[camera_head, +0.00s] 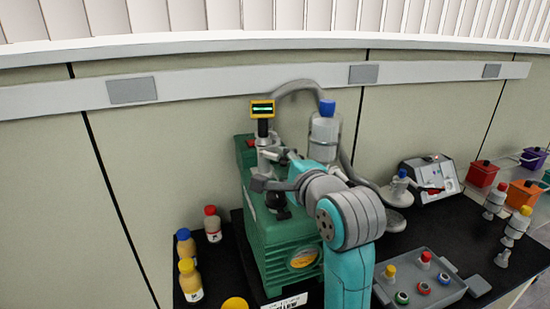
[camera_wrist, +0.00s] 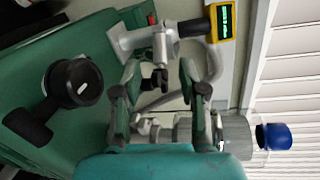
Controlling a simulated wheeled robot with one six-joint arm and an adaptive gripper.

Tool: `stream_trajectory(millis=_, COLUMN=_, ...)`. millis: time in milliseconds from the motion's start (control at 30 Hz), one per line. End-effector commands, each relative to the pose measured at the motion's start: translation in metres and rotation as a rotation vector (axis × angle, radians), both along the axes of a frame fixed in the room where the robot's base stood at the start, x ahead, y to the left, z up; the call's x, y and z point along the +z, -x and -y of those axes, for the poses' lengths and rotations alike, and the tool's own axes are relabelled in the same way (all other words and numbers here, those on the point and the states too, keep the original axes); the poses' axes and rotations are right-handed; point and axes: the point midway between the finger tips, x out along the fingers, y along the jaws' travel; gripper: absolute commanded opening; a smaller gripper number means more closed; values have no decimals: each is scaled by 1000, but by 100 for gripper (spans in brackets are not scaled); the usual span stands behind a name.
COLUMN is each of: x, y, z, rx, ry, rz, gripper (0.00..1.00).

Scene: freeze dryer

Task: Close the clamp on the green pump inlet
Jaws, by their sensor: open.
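The green pump (camera_head: 285,240) stands on the black bench, with its metal inlet pipe (camera_head: 264,140) rising from the top under a yellow gauge (camera_head: 262,109). In the wrist view the inlet fitting (camera_wrist: 130,40) runs to the gauge (camera_wrist: 225,30). A small dark part (camera_wrist: 158,80), apparently the clamp, hangs off the fitting; its latch state is unclear. My gripper (camera_wrist: 158,70) is open, its two fingers on either side of this dark part with gaps visible. In the head view my gripper (camera_head: 270,178) is at the inlet, and my arm hides part of the pump.
A blue-capped clear vessel (camera_head: 325,130) and a grey hose (camera_head: 300,84) stand close behind my wrist. A black knobbed part (camera_wrist: 72,82) sits on the pump. Several bottles (camera_head: 190,280) stand left; a grey tray (camera_head: 450,292) lies right. The wall is close behind.

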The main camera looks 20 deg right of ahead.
Motion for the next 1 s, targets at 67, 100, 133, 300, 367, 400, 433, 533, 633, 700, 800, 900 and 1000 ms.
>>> stream_trajectory(millis=67, x=-3, y=-14, z=-1, rx=0, ry=0, rz=-2, gripper=42)
stream_trajectory(millis=100, x=-3, y=-19, z=-1, rx=0, ry=0, rz=-1, gripper=42)
stream_trajectory(millis=133, x=-4, y=-23, z=-1, rx=0, ry=0, rz=-1, gripper=42)
stream_trajectory(millis=300, x=-6, y=-38, z=-2, rx=-1, ry=1, rz=0, gripper=42)
stream_trajectory(millis=367, x=-6, y=-41, z=-2, rx=-1, ry=1, rz=0, gripper=42)
stream_trajectory(millis=400, x=-6, y=-42, z=-2, rx=-1, ry=1, rz=0, gripper=42)
stream_trajectory(millis=433, x=-7, y=-43, z=-2, rx=-1, ry=1, rz=0, gripper=42)
stream_trajectory(millis=533, x=-7, y=-43, z=-2, rx=-1, ry=1, rz=1, gripper=42)
stream_trajectory(millis=633, x=-7, y=-43, z=-2, rx=-1, ry=1, rz=1, gripper=42)
stream_trajectory(millis=700, x=-7, y=-43, z=-2, rx=-1, ry=1, rz=1, gripper=37)
stream_trajectory(millis=800, x=-7, y=-43, z=-2, rx=-1, ry=0, rz=1, gripper=12)
stream_trajectory(millis=900, x=-7, y=-43, z=-2, rx=-1, ry=0, rz=0, gripper=0)
stream_trajectory(millis=1000, x=-7, y=-43, z=-2, rx=-1, ry=0, rz=0, gripper=0)
